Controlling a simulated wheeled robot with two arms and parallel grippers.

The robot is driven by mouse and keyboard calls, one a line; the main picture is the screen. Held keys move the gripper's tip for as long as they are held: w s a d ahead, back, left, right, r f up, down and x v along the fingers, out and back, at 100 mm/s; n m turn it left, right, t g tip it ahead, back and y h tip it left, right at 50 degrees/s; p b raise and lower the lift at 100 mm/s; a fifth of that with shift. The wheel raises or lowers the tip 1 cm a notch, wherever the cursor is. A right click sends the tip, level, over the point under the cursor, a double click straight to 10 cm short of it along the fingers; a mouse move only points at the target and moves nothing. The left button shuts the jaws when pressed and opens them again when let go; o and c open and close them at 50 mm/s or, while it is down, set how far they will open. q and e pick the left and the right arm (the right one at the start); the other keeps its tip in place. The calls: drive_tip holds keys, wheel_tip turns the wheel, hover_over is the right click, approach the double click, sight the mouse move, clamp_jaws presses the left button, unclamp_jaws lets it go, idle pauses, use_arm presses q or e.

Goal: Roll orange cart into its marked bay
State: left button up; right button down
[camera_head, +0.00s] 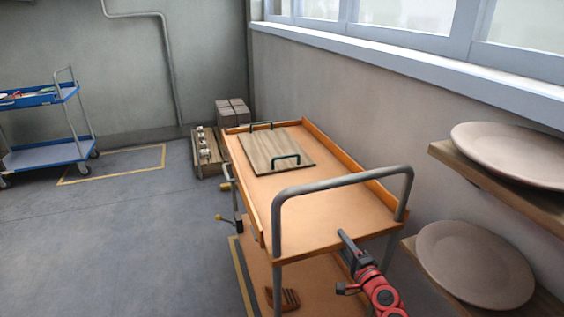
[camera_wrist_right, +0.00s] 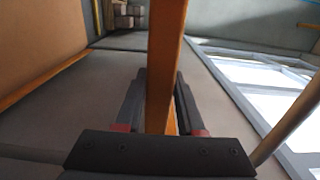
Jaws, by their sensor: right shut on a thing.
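The orange cart (camera_head: 330,220) stands in the middle of the head view, along the right wall. It has a raised tray, a lower shelf (camera_head: 262,262) and a grey push handle (camera_head: 340,184) at its near end. My right gripper (camera_head: 346,262) is at the tray's near right end, below the handle. In the right wrist view, its jaws (camera_wrist_right: 158,95) are shut on an orange bar of the cart (camera_wrist_right: 166,50). A yellow floor line (camera_head: 241,275) runs beside the cart's lower left. My left gripper is out of view.
A wooden board with dark handles (camera_head: 275,147) lies on the tray. A blue cart (camera_head: 45,155) stands far left. Crates (camera_head: 232,112) and a low wooden box (camera_head: 207,160) sit beyond the cart. Shelves with plates (camera_head: 475,265) are close on the right.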

drive_tip(key=shift+r, duration=0.4)
drive_tip(key=c, duration=0.5)
unclamp_jaws()
drive_tip(key=shift+s, duration=0.15)
drive_tip(key=shift+f, duration=0.3)
drive_tip(key=shift+s, duration=0.1)
